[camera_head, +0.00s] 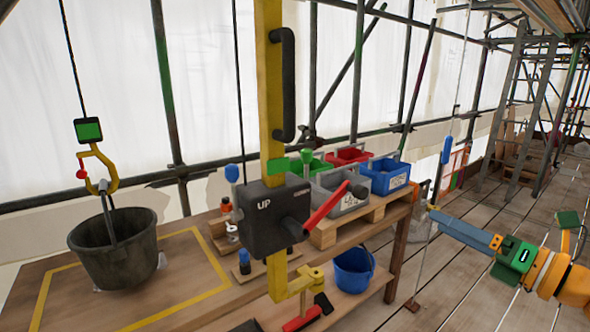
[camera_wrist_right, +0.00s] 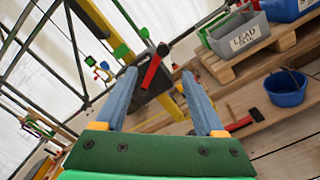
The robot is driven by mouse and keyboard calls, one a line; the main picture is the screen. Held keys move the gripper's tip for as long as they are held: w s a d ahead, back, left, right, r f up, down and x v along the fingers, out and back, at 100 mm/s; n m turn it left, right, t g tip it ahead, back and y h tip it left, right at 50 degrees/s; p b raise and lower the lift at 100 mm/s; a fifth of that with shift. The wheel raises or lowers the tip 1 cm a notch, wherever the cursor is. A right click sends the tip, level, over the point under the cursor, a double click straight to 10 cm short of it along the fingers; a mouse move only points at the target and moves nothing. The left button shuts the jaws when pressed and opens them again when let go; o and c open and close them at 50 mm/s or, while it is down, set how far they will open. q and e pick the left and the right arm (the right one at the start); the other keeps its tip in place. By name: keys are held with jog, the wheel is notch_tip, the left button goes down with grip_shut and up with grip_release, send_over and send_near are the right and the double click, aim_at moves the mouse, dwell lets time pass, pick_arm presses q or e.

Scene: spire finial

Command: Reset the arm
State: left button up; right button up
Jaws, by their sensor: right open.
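My right gripper (camera_head: 433,214) comes in from the right edge of the head view, with blue fingers and a green and orange body. It is apart from the bench and holds nothing. In the right wrist view its two fingers (camera_wrist_right: 156,78) are spread, with nothing between them. Beyond them is the black box marked UP (camera_head: 270,215) with a red lever (camera_head: 326,212), mounted on a yellow post (camera_head: 269,90). The lever also shows in the wrist view (camera_wrist_right: 153,68). My left gripper is not in view.
A dark bucket (camera_head: 115,252) hangs from a yellow hook (camera_head: 104,168) over the wooden bench (camera_head: 190,290). Green, red, grey and blue bins (camera_head: 390,178) stand on a pallet. A blue bucket (camera_head: 353,270) sits on the lower shelf. The plank floor (camera_head: 480,190) right of the bench is mostly clear.

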jog(key=w+d+f+m+t+h, duration=0.1)
jog(key=w+d+f+m+h, duration=0.15)
jog(key=f+m, duration=0.55)
jog(key=w+d+f+m+t+h, duration=0.1)
jog(key=w+d+f+m+h, duration=0.25)
jog(key=f, duration=0.65)
jog(key=s+f+m+g+h, duration=0.2)
jog(key=s+f+m, duration=0.2)
jog(key=f, duration=0.5)
jog(key=s+a+f+m+g+h, duration=0.15)
jog(key=s+f+m, duration=0.3)
jog(key=f, duration=0.45)
jog(key=s+d+f+m+g+h, duration=0.1)
jog(key=s+f+m+g, duration=0.2)
jog(key=f, duration=0.6)
jog(key=s+a+f+m+g, duration=0.2)
jog(key=s+f+m, duration=0.1)
jog(key=s+f, duration=0.35)
jog(key=s+a+f+m+g, duration=0.2)
jog(key=s+a+f, duration=0.1)
jog(key=s+f, duration=0.3)
jog(key=s+a+f+m+g, duration=0.2)
jog(key=s+a+f, duration=0.1)
jog(key=s, duration=0.8)
jog(key=s+a+f+m+g, duration=0.2)
jog(key=s+a, duration=0.4)
jog(key=s, duration=0.5)
jog(key=shift+f+g, duration=0.6)
jog(key=shift+g, duration=0.25)
jog(key=shift+a, duration=0.1)
